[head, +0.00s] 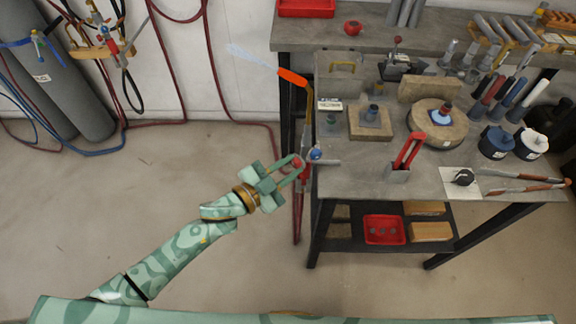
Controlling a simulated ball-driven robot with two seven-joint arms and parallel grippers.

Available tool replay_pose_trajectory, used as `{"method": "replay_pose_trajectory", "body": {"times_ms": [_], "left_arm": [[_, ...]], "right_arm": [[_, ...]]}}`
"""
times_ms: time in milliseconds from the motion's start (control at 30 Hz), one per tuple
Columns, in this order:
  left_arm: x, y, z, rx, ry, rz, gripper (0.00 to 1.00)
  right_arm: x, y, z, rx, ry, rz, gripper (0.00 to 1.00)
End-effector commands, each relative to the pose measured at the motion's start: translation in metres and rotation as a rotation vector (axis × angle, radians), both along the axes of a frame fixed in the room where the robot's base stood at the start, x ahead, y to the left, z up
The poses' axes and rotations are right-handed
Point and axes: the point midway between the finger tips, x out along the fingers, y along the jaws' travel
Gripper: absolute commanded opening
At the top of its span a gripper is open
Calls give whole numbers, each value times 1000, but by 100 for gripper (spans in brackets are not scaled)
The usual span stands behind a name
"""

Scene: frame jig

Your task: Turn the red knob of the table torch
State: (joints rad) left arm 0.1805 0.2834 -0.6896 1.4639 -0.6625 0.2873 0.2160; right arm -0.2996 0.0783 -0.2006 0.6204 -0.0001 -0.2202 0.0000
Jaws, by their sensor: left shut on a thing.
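The table torch stands at the left edge of the workbench, with a yellow tube (304,100) and an orange tip (293,77) pointing up and left. A pale blue flame-like streak (252,57) extends from the tip. Its red knob (297,162) is on the left side, and a blue knob (315,154) is just to the right. My left gripper (291,169) comes from the lower left and is shut on the red knob. The fingers partly hide the knob and nearby torch parts. My right gripper is not in view.
The grey workbench (350,180) holds wooden blocks, a round wooden disc (455,135), a red clamp-like tool (407,152) and several handled tools. A red bin (385,229) is on the shelf below. Gas cylinders (60,80) and hoses are at upper left. The floor left of the bench is clear.

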Motion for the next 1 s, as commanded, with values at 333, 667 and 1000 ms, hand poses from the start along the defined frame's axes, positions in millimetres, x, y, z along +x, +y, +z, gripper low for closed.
{"method": "replay_pose_trajectory", "body": {"times_ms": [333,667,1000], "left_arm": [[0,-1,1,209,-206,0,1],[0,0,1,332,-328,0,1],[0,0,1,369,-363,1,1]], "right_arm": [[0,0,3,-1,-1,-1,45],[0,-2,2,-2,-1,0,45],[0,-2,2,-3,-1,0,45]]}}
